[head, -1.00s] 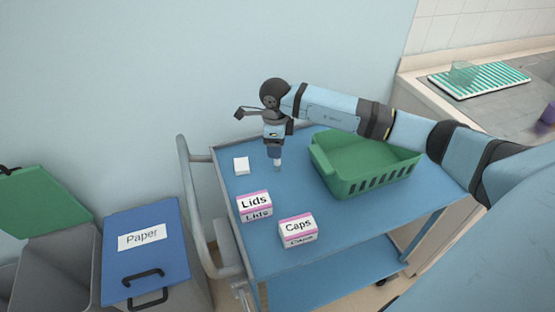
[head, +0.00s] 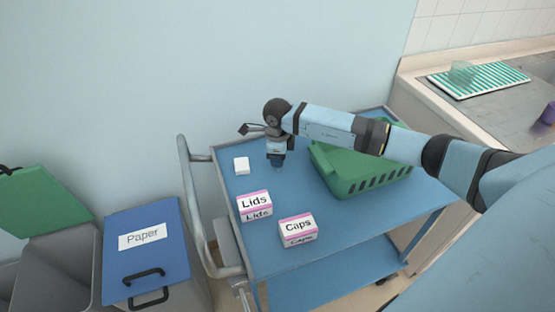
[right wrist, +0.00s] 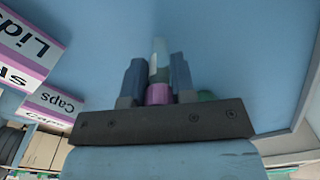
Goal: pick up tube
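My right gripper (head: 277,163) points down over the blue cart top, left of the green basket. In the right wrist view its two blue-grey fingers (right wrist: 158,75) stand on either side of a tube (right wrist: 158,94) with a purple end near the palm and a pale part beyond. I see little or no gap between fingers and tube, but cannot tell whether they grip it. In the head view the gripper hides the tube. My left gripper is not in view.
A green basket (head: 362,181) stands close to the right of the gripper. Boxes marked Lids (head: 254,205) and Caps (head: 298,229) sit nearer the front. A small white block (head: 241,166) lies to the left. The cart top (head: 285,195) has some clear room.

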